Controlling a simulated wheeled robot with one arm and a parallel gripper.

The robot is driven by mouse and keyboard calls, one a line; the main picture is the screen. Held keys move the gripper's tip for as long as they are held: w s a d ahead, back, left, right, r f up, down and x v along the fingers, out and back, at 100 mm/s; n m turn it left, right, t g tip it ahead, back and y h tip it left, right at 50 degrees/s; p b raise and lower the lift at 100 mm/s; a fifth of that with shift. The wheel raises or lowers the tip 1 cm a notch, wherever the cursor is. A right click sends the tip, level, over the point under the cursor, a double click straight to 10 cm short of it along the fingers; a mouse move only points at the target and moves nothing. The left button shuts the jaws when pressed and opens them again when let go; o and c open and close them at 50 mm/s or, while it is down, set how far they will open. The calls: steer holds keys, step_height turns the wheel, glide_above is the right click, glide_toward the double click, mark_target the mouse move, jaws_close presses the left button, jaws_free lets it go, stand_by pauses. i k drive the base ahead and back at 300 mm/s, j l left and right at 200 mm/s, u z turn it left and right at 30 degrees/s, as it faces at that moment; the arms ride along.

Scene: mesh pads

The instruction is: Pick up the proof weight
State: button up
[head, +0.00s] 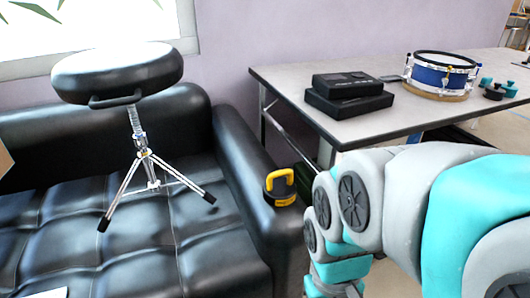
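A small black weight with a yellow handle, which looks like the proof weight (281,196), sits upright on the right armrest of the black sofa (240,150). A yellow label shows on its lower front. It stands alone and nothing covers it. My arm, grey and teal, comes in from the right and bends down just right of the weight, apart from it in the picture. The lower end of the arm leaves the bottom edge, so my gripper is out of the picture.
A black drum stool (118,75) with chrome tripod legs stands on the sofa seat, left of the armrest. Behind my arm, a grey table (400,115) bears black cases (347,92), a blue drum (441,76) and small teal-and-black items (497,89).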

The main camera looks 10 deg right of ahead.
mark_target(277, 190)
steer(key=j+z, duration=0.2)
steer(key=j, duration=0.3)
steer(key=j+z, duration=0.25)
steer(key=j, duration=0.25)
steer(key=k+j+z, duration=0.2)
steer(key=j, duration=0.25)
steer(key=j+z, duration=0.2)
steer(key=j, duration=0.3)
steer(key=k+j+z, duration=0.25)
steer(key=j, duration=0.2)
steer(key=i, duration=0.1)
